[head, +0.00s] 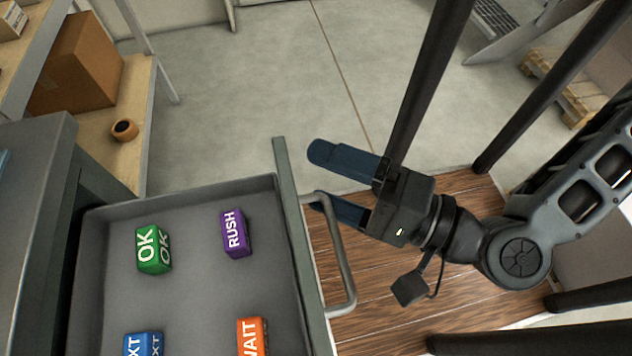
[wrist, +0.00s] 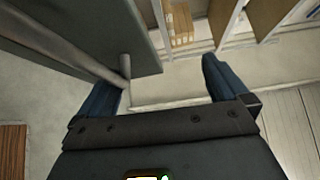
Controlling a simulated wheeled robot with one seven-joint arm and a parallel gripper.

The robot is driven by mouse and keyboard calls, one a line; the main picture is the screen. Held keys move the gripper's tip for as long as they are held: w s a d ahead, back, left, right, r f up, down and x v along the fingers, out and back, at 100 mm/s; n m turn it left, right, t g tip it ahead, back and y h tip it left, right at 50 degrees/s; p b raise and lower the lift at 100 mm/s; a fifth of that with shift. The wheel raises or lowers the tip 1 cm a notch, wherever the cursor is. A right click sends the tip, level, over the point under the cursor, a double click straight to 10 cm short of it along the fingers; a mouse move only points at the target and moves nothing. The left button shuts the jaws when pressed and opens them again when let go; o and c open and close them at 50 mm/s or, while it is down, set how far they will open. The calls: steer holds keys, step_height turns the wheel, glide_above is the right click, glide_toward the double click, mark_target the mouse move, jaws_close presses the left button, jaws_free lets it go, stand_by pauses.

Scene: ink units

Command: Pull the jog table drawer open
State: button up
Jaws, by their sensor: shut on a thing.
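The grey drawer (head: 195,290) stands out from the cabinet (head: 35,170) on the left of the head view, with its inside showing. Its front panel (head: 291,200) carries a metal bar handle (head: 345,275). My gripper (head: 315,180) is at the far end of the handle, shut on it with the fingers wide apart. The nearer finger reaches into the handle loop; the other is beyond its end. In the wrist view the handle (wrist: 80,60) lies against the left finger, and a gap shows before the right finger. Contact at the right finger does not show.
In the drawer lie a green OK block (head: 154,250), a purple RUSH block (head: 235,233), a blue block (head: 143,345) and an orange WAIT block (head: 252,338). A shelf with a cardboard box (head: 80,65) stands behind. The floor (head: 250,90) beyond the drawer is clear.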

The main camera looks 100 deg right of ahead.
steer(key=d+r+m+h, duration=0.2)
steer(key=d+r+h, duration=0.1)
steer(key=r, duration=0.4)
steer(key=shift+w+d+r+m+g, duration=0.3)
steer(key=shift+w+d+r, duration=0.05)
steer(key=shift+w+d, duration=0.05)
steer(key=a+f+n+y, duration=0.2)
steer(key=a+f, duration=0.1)
steer(key=f, duration=0.3)
steer(key=shift+s+a+f+n+y, duration=0.2)
steer(key=shift+s+f+n+y, duration=0.1)
steer(key=shift+s+f+y, duration=0.1)
steer(key=shift+s+a+f, duration=0.2)
steer(key=shift+s+a, duration=0.45)
steer(key=shift+a, duration=0.1)
steer(key=shift+s+a+f, duration=0.2)
steer(key=shift+s+a, duration=0.45)
steer(key=shift+a, duration=0.05)
steer(key=shift+c, duration=1)
steer(key=shift+s+a+f+p, duration=0.1)
steer(key=shift+s+a+p, duration=0.2)
steer(key=shift+s+a, duration=0.15)
steer(key=c, duration=0.5)
steer(key=shift+s+a+f, duration=0.25)
steer(key=shift+s+a, duration=0.45)
steer(key=shift+s, duration=0.05)
steer(key=shift+s+a+f, duration=0.2)
steer(key=shift+s+a, duration=0.5)
steer(key=shift+r+p, duration=0.1)
steer(key=shift+p, duration=0.7)
